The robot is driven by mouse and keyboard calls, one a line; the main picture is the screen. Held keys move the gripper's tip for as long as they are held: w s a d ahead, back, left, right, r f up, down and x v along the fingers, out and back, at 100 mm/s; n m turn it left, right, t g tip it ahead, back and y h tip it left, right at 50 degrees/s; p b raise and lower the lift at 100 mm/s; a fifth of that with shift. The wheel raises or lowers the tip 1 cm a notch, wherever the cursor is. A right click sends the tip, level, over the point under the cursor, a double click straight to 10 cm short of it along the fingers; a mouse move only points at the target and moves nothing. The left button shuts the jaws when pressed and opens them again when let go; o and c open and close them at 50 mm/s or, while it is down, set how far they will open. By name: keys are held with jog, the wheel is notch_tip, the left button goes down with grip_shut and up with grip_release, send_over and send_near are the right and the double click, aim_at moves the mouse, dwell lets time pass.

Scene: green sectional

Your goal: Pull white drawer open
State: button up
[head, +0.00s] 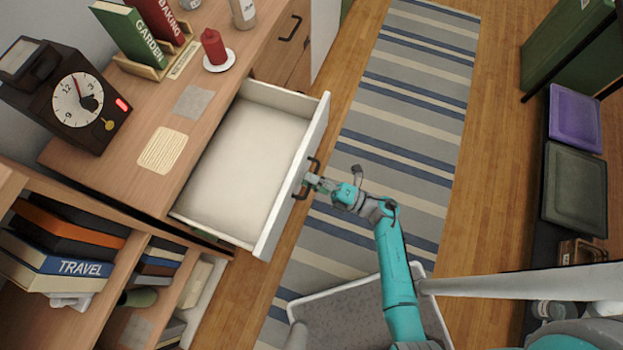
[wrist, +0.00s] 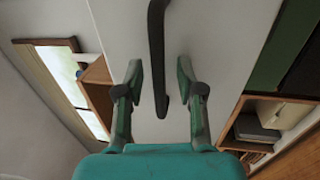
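The white drawer (head: 284,182) is pulled well out of the wooden cabinet, and its inside looks empty. Its dark handle (head: 306,178) is on the front panel. My gripper (head: 314,181) is at the handle in the head view. In the wrist view the white drawer front (wrist: 215,40) fills the middle, and the dark handle (wrist: 157,50) runs down between the fingers of my gripper (wrist: 160,82). The fingers are apart, with a gap on each side of the handle's lower end. Contact with the handle does not show.
The cabinet top (head: 150,110) holds a clock (head: 78,98), books (head: 140,40) and a red candle (head: 214,48). A striped rug (head: 400,110) covers the floor beside the drawer. A bookshelf (head: 100,290) stands at lower left and a dark bench (head: 530,245) at right.

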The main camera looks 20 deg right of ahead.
dwell(0.4)
jog(key=v, duration=1.2)
jog(key=shift+a+r, duration=0.1)
dwell(0.5)
jog(key=s+a+r+m+t+h, duration=0.5)
jog(key=s+r+m+t+h, duration=0.25)
jog(key=r+m, duration=0.4)
jog(key=s+d+r+m+g+h, duration=0.2)
jog(key=s+r+m+h, duration=0.2)
jog(key=m, duration=0.4)
jog(key=s+d+r+m+g+h, duration=0.2)
jog(key=s+r+m, duration=0.4)
jog(key=s+m, duration=0.3)
jog(key=shift+s+d+g+h, duration=0.2)
jog(key=shift+d+g+h, duration=0.25)
jog(key=shift+h, duration=0.8)
